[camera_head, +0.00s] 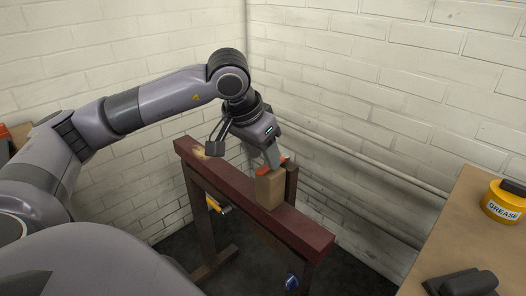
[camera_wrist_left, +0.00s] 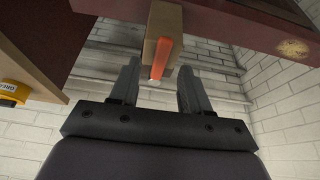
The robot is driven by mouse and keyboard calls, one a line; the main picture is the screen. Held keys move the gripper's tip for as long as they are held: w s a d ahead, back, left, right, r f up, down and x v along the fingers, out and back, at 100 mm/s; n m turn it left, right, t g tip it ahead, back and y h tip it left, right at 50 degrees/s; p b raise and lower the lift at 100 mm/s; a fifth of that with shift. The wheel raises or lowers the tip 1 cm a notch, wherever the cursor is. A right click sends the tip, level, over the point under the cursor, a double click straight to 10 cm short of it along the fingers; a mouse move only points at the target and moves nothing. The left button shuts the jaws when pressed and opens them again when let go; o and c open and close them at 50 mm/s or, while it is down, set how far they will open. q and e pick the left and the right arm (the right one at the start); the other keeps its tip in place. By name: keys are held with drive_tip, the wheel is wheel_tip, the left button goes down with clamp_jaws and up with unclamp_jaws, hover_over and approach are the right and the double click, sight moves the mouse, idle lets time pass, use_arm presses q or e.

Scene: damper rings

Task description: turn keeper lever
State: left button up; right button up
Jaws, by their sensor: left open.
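The keeper lever is an orange bar (camera_head: 262,171) on the wooden block (camera_head: 270,190), which stands on top of a dark red beam (camera_head: 305,232). In the left wrist view the orange lever (camera_wrist_left: 160,57) runs along the block (camera_wrist_left: 164,22), its end between and slightly ahead of my fingers. My left gripper (camera_head: 272,158) is just behind and above the block, partly hiding the lever. Its fingers (camera_wrist_left: 159,68) are apart, with a gap on both sides of the lever; I cannot tell if either touches it. My right gripper is not in view.
A workbench (camera_head: 450,215) at the right carries a yellow grease tin (camera_head: 503,203) and a dark object (camera_head: 462,283). White brick walls (camera_head: 340,60) stand close behind the beam, with a pipe along the right wall. A yellow item (camera_head: 217,203) and a blue item (camera_head: 291,282) are below the beam.

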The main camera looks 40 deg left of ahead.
use_arm(q)
drive_tip(key=p+v, duration=0.3)
drive_tip(key=v, duration=0.2)
drive_tip(key=shift+s+r, duration=0.1)
drive_tip(key=shift+r, duration=0.3)
